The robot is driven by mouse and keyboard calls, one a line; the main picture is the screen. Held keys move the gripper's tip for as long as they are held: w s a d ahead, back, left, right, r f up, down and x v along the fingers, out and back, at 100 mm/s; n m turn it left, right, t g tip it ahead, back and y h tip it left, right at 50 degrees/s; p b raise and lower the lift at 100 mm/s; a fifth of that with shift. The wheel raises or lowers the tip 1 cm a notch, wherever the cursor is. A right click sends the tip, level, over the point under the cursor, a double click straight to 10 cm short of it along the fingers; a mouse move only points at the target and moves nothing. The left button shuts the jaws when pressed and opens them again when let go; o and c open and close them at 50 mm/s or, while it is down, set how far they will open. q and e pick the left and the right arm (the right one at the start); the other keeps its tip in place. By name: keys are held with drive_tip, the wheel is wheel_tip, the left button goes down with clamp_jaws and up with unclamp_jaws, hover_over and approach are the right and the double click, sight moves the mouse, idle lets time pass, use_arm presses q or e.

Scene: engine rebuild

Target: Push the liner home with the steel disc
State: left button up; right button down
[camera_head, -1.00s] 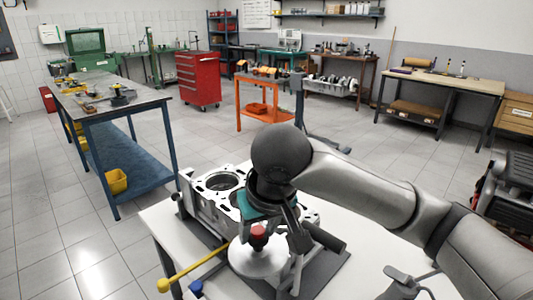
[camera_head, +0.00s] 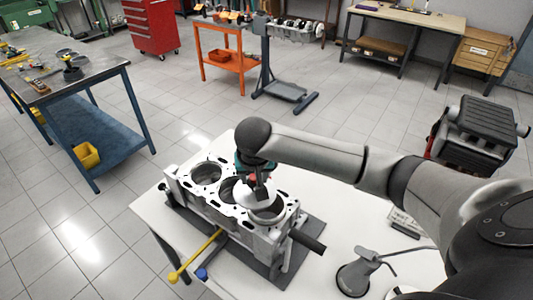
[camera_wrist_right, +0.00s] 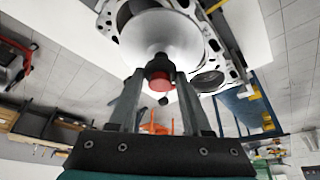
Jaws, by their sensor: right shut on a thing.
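The engine block (camera_head: 232,215) lies on the white table with its bores facing up. My right gripper (camera_head: 260,184) is over the middle and right bores. It is shut on the red and black knob (camera_wrist_right: 160,80) of the steel disc (camera_head: 250,194). The disc (camera_wrist_right: 158,36) is a shiny round plate, held over the block's top face. A grey ring in the right bore (camera_head: 268,210) may be the liner; the disc partly hides it. I cannot tell whether the disc touches it. My left gripper is not in view.
A grey oil can (camera_head: 355,275) stands at right. A dark cylinder (camera_head: 308,241) lies beside the block. The blue bench (camera_head: 85,85) stands apart at left.

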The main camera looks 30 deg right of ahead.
drive_tip(key=shift+s+d+r+m+p, duration=0.1)
drive_tip(key=shift+d+r+m+p, duration=0.1)
drive_tip(key=shift+d+p, duration=0.35)
drive_tip(key=shift+s+d+r+m+p, duration=0.1)
drive_tip(key=shift+d+r+p, duration=0.05)
drive_tip(key=shift+d+p, duration=0.4)
drive_tip(key=shift+d+f+p, duration=0.2)
drive_tip(key=shift+d+p, duration=0.3)
drive_tip(key=shift+f, duration=0.6)
wheel_tip(320, 180, down, 4)
drive_tip(key=b, duration=0.3)
drive_tip(key=shift+s+r, duration=0.1)
drive_tip(key=shift+r, duration=0.05)
drive_tip(key=shift+f, duration=0.55)
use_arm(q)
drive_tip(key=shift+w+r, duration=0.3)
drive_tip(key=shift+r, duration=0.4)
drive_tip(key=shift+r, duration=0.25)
use_arm(e)
drive_tip(key=shift+f, duration=0.3)
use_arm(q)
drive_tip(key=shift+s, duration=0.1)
use_arm(e)
drive_tip(key=shift+c, duration=1.3)
unclamp_jaws()
